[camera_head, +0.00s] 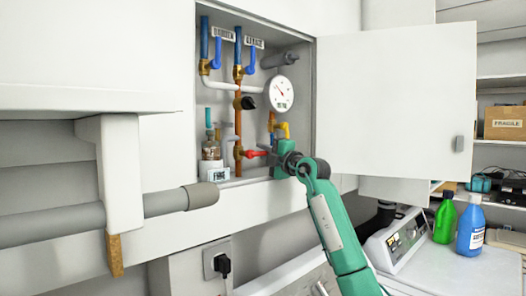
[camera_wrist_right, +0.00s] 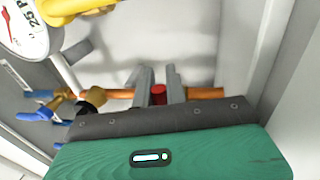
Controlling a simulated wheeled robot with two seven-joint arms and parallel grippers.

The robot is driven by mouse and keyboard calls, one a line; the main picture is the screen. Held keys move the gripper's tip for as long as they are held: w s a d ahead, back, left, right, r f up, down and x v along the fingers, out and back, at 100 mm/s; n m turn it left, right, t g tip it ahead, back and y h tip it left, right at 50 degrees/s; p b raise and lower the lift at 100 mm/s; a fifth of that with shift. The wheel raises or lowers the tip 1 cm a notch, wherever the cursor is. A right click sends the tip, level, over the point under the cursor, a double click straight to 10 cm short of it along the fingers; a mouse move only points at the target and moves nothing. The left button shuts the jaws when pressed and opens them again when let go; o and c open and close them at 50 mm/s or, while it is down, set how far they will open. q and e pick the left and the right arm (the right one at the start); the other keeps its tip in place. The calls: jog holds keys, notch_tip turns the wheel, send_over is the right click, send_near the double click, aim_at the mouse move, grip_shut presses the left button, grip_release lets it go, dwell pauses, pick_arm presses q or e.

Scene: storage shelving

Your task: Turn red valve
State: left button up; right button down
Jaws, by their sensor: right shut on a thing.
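The red valve (camera_head: 256,153) has a small red lever on a vertical copper pipe, low inside the open wall cabinet. My right gripper (camera_head: 270,154) reaches into the cabinet from the right, at the lever's right end. In the right wrist view the two grey fingers of my right gripper (camera_wrist_right: 160,88) stand on either side of the red valve handle (camera_wrist_right: 159,95), shut on it. The copper pipe runs behind the fingers there. Most of the handle is hidden between the fingers. My left gripper is not in view.
A pressure gauge (camera_head: 281,93) and a yellow valve (camera_head: 284,129) sit just above my gripper. Blue valve handles (camera_head: 250,58) are higher up. The open cabinet door (camera_head: 400,100) stands at right.

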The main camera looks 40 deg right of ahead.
jog(key=shift+f, duration=0.1)
dwell(0.4)
jog(key=c, duration=1.4)
grip_release()
jog(key=shift+d, duration=0.1)
jog(key=shift+c, duration=0.2)
jog(key=shift+s+f+b, duration=0.2)
jog(key=shift+s+b, duration=0.15)
jog(key=shift+s, duration=0.05)
jog(key=b+v, duration=0.5)
jog(key=v, duration=0.7)
jog(key=shift+s, duration=0.4)
jog(key=shift+d, duration=0.1)
